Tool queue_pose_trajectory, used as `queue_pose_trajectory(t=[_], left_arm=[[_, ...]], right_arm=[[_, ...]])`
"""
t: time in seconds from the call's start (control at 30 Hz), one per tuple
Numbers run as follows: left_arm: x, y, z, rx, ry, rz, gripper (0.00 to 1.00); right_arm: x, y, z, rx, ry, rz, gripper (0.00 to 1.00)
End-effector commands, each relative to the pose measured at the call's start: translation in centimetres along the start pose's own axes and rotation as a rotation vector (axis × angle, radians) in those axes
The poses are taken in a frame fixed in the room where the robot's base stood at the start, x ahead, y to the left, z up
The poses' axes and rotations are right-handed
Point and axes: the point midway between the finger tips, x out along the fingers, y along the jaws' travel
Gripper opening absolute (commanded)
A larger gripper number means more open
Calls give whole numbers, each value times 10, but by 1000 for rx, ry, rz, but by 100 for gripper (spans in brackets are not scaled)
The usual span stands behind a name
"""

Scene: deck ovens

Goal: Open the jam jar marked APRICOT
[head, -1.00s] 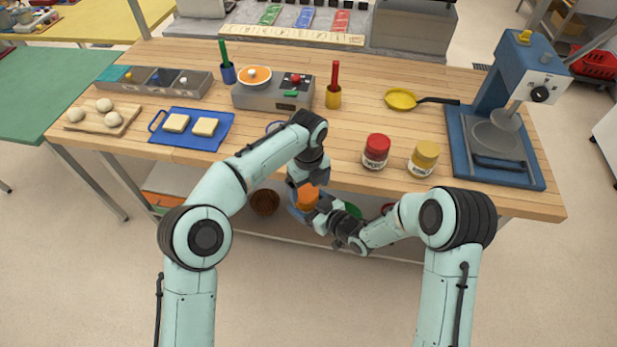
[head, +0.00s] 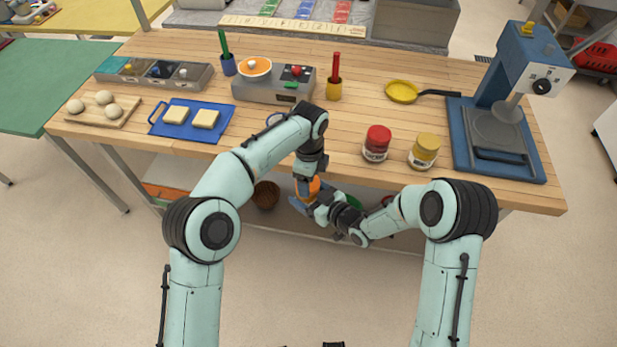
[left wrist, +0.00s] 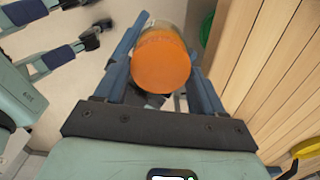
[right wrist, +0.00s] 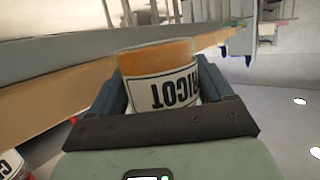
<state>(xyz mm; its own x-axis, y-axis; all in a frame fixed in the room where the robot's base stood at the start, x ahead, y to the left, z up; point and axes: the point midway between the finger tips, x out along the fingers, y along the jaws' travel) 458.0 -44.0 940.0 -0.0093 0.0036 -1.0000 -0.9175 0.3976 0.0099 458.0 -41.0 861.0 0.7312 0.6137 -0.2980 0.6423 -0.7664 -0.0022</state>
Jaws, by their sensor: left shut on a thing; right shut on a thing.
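The APRICOT jar (head: 314,186) is held off the table, in front of its front edge. In the left wrist view its round orange lid (left wrist: 161,66) faces the camera between the fingers of my left gripper (left wrist: 165,45), which is shut on it from above. In the right wrist view the jar's label (right wrist: 165,88) appears upside down, partly cut off, with orange jam (right wrist: 157,54) beyond it. My right gripper (right wrist: 175,95) is shut around the jar body. Whether the lid is loose cannot be told.
A red-lidded jar (head: 376,144) and a yellow-lidded jar (head: 424,152) stand near the table's front edge. A blue press (head: 497,140) is at the right. A blue board (head: 190,133) with bread and a grey device (head: 272,90) are further left.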

Motion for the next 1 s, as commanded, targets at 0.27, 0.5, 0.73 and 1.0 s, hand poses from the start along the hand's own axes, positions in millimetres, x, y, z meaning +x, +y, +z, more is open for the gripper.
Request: queue_pose_trajectory(t=[0.27,0.5,0.73,1.0], left_arm=[[-2,-4,-2,-236,7,-16,33],[-3,-4,-2,-234,7,-17,72],[-2,-4,-1,-233,6,-12,95],[-2,-3,0,-233,4,-9,95]], right_arm=[[2,-10,-2,-10,5,-23,0],[2,-11,-2,-10,4,-25,0],[2,-7,-2,-7,4,-17,0],[1,-4,-2,-5,4,-11,0]])
